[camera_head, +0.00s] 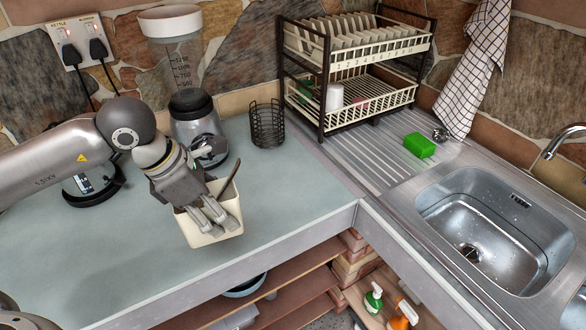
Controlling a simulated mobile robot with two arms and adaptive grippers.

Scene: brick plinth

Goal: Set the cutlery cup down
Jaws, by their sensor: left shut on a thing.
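The cutlery cup (210,228) is a cream, square-sided container near the front of the grey-green counter (285,215). A dark handle or utensil (231,177) leans up out of it. My left gripper (214,218) comes in from the left and is shut on the cup's wall, its fingers at the rim and front side. The cup looks slightly tilted. I cannot tell whether its base touches the counter. The gripper hides much of the cup's opening. My right gripper is not in view.
A blender (196,125) and a dark wire basket (267,125) stand behind. A two-tier dish rack (345,110) is at the back, with a green sponge (419,145) and sink (490,235) to the right. The counter's front edge is close; bare counter lies right of the cup.

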